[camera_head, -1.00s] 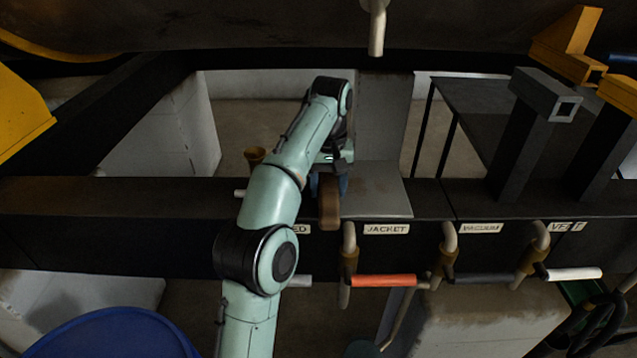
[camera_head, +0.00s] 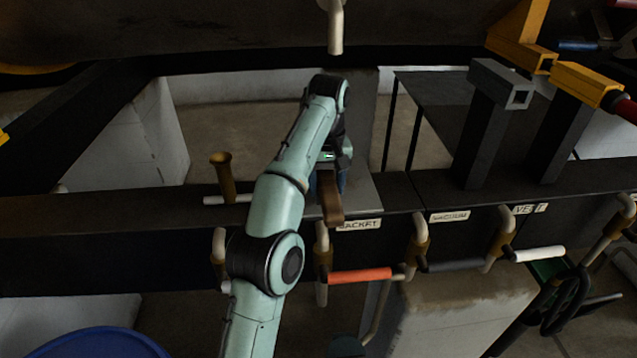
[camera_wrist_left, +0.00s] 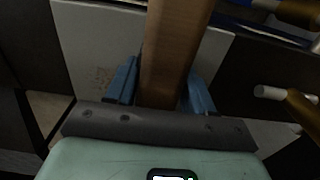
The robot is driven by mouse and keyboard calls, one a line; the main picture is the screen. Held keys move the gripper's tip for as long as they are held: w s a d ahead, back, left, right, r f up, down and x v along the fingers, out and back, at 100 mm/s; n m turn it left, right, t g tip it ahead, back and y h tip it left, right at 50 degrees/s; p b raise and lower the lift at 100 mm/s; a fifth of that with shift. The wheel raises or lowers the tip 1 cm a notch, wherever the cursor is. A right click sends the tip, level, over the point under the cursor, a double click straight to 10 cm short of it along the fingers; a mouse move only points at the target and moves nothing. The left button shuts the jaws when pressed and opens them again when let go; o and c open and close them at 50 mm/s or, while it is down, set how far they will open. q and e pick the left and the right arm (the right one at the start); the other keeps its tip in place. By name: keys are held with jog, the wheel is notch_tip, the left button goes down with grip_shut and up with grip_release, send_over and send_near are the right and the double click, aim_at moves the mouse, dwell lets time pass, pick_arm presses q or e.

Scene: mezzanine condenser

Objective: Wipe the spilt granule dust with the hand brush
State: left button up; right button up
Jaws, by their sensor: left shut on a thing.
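My left gripper (camera_head: 330,182) has blue fingers and is shut on the brown hand brush (camera_head: 332,208). In the left wrist view the brush (camera_wrist_left: 172,45) stands between the fingers (camera_wrist_left: 160,92); its bristles cannot be made out. The brush is at the left part of a grey plate (camera_head: 364,192) on the dark beam. Whether it touches the plate cannot be told. The plate also shows in the left wrist view (camera_wrist_left: 85,35), where a faint brownish speckled patch of dust (camera_wrist_left: 103,75) lies left of the brush. My right gripper is not in view.
Valve handles hang along the beam's front: orange (camera_head: 360,275), black (camera_head: 455,265) and white (camera_head: 540,254). A brass funnel-like cup (camera_head: 222,175) stands left of my arm. A pale pipe end (camera_head: 336,30) hangs above. Grey (camera_head: 490,110) and yellow-topped posts rise at the right.

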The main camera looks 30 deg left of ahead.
pick_arm(q)
jog(key=shift+w+d+f, duration=0.1)
jog(key=shift+w+d, duration=0.6)
jog(key=shift+d, duration=0.15)
jog(key=shift+s+a, duration=0.6)
jog(key=shift+a, duration=0.1)
jog(key=shift+s+a+b, duration=0.3)
jog(key=shift+s+a, duration=0.4)
jog(key=shift+a, duration=0.1)
jog(key=shift+s+a, duration=0.4)
jog(key=shift+a, duration=0.2)
jog(key=shift+s+a, duration=0.7)
jog(key=shift+s, duration=0.05)
jog(key=shift+s+a+b, duration=0.3)
jog(key=shift+s+a, duration=0.85)
jog(key=shift+a, duration=0.25)
jog(key=shift+s+a, duration=1.1)
jog(key=shift+a, duration=0.3)
jog(key=shift+r, duration=0.2)
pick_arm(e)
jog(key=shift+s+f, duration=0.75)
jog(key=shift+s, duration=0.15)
